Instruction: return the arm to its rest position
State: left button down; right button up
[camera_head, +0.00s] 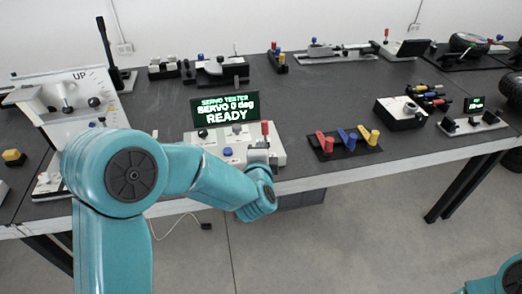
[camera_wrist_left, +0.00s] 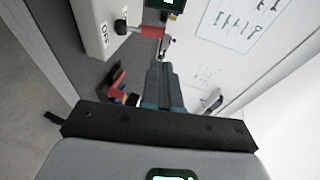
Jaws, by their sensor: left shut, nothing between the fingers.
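My teal left arm reaches in from the left over the front edge of the table. Its left gripper (camera_head: 260,156) is at the right front of the white servo tester box (camera_head: 212,146), close to the box's red lever (camera_head: 265,129). I cannot tell whether they touch. In the left wrist view the gripper's fingers (camera_wrist_left: 160,85) are together with nothing between them. There, a white box marked OFF (camera_wrist_left: 98,28) and a red lever (camera_wrist_left: 150,32) lie ahead of them. Part of my right arm shows at the lower right of the head view; its gripper is out of frame.
The tester's screen (camera_head: 224,107) reads "SERVO 0 deg READY". A black plate (camera_head: 344,151) with red, blue and yellow levers is to the right. A white upright panel marked UP (camera_head: 72,92) stands behind my left arm. Open floor (camera_head: 330,240) lies in front of the table.

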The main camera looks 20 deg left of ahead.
pick_arm(q)
jog(key=s+f+g+h, duration=0.1)
jog(key=s+f+g, duration=0.15)
jog(key=f, duration=0.45)
jog(key=s+a+f+g+h, duration=0.1)
jog(key=s+f, duration=0.3)
jog(key=f, duration=0.4)
jog(key=s+f+g+h, duration=0.1)
jog(key=s+f+g, duration=0.15)
jog(key=f, duration=0.45)
jog(key=s+d+f+n+g+h, duration=0.2)
jog(key=s+d+f+n, duration=0.1)
jog(key=s+n, duration=0.2)
jog(key=s+d+f+n+g+h, duration=0.1)
jog(key=s+d+f+n+g, duration=0.2)
jog(key=s, duration=0.6)
jog(key=s+d+f+n+g+h, duration=0.2)
jog(key=s+d+n, duration=0.2)
jog(key=s+n, duration=0.3)
jog(key=shift+s+f+n+g+h, duration=0.3)
jog(key=shift+f+g, duration=0.1)
